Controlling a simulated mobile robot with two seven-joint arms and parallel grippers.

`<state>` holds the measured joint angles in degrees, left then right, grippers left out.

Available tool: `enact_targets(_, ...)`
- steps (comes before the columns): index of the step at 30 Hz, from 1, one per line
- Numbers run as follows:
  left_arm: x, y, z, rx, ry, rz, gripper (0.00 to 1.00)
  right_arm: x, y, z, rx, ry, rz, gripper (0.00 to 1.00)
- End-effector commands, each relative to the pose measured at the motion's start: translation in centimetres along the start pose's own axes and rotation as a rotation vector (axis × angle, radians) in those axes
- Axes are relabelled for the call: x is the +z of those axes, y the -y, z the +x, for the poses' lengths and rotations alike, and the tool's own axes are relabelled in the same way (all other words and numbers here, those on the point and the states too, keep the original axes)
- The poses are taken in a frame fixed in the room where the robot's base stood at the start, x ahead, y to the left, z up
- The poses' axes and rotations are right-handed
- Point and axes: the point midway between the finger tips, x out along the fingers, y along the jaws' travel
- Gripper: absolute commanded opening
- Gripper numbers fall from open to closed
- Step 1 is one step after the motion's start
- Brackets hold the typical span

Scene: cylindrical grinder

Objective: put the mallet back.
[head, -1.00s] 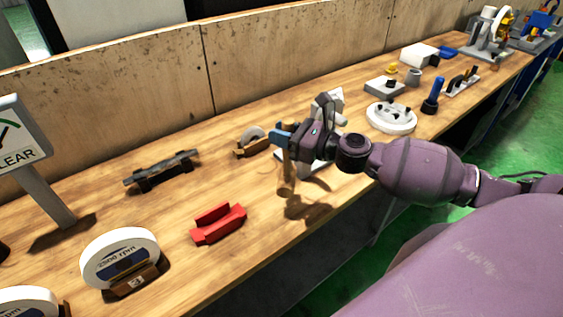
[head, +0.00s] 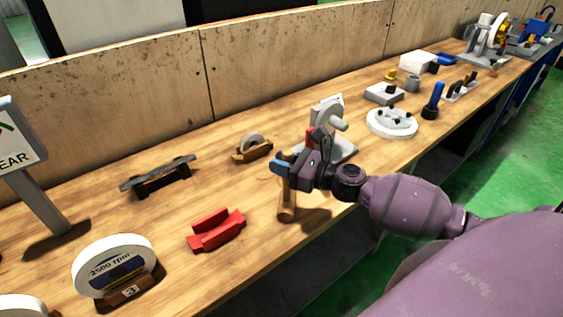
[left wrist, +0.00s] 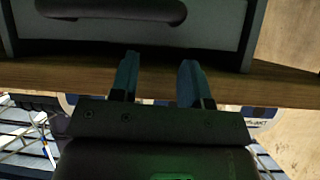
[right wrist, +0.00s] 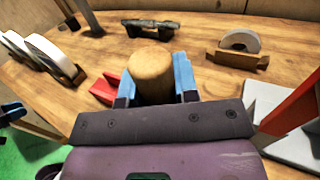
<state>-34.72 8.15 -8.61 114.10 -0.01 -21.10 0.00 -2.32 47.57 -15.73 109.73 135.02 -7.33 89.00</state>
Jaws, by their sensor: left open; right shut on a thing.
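The mallet (head: 287,205) is a light wooden piece held upright in my right gripper (head: 283,170), low over the front part of the bench. Its lower end looks close to the wood; I cannot tell whether it touches. In the right wrist view the round wooden end of the mallet (right wrist: 152,63) stands between the blue fingers, which are shut on it. A red cradle (head: 215,232) sits on the bench left of the mallet, apart from it. My left gripper (left wrist: 158,80) is open and empty, in front of a grey panel with a dark handle.
A grey device (head: 330,118) on a pale base stands just behind my right gripper. A wheel in a wooden holder (head: 253,147) and a dark stand with a bar (head: 158,176) are farther back. A white wheel (head: 112,265) stands at the front left. Bare wood lies between them.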

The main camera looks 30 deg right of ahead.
Motion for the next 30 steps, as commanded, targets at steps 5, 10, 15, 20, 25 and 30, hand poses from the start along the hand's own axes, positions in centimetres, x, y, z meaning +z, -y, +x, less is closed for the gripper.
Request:
enact_targets(5,0.2,0.0,0.0,0.0,0.004,0.0,0.43,-0.3,0.0,0.0,0.0,0.0,0.0,0.37)
enact_targets(10,0.2,0.0,0.1,0.0,0.003,0.0,0.43,-0.2,0.0,0.0,0.0,0.0,0.0,0.54)
enact_targets(15,0.0,0.0,0.1,0.0,0.0,0.0,0.43,-0.2,0.0,0.0,0.0,0.0,0.0,0.54)
enact_targets(20,-0.2,0.0,0.2,0.001,-0.004,0.001,0.43,0.0,0.0,-0.3,-0.001,-0.001,0.001,0.54)
enact_targets(25,-0.1,-0.1,0.4,0.001,-0.006,0.001,0.43,-0.1,0.0,-2.2,-0.002,-0.002,0.002,0.54)
enact_targets(30,0.1,-0.1,0.6,0.002,-0.004,0.001,0.43,-0.2,0.0,-4.8,-0.002,-0.003,0.003,0.54)
